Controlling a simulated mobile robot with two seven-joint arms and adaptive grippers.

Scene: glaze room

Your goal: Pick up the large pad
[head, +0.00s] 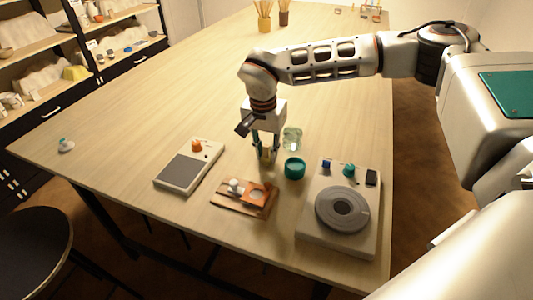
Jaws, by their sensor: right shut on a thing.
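My right gripper (266,150) points down over the middle of the near half of the table. It is shut on a small tan thing (266,154), mostly hidden by the fingers. I cannot tell for certain that this is the large pad, nor whether it touches the table. A wooden tray (227,203) just in front of the gripper carries a small white piece (236,186) and an orange-brown block with a pale round face (259,193). My left gripper is not in view.
A teal round pot (294,167) and a clear greenish jar (292,138) stand close right of the gripper. A grey turntable unit (341,208) is at the right edge. A flat device with a dark panel (183,172) lies left.

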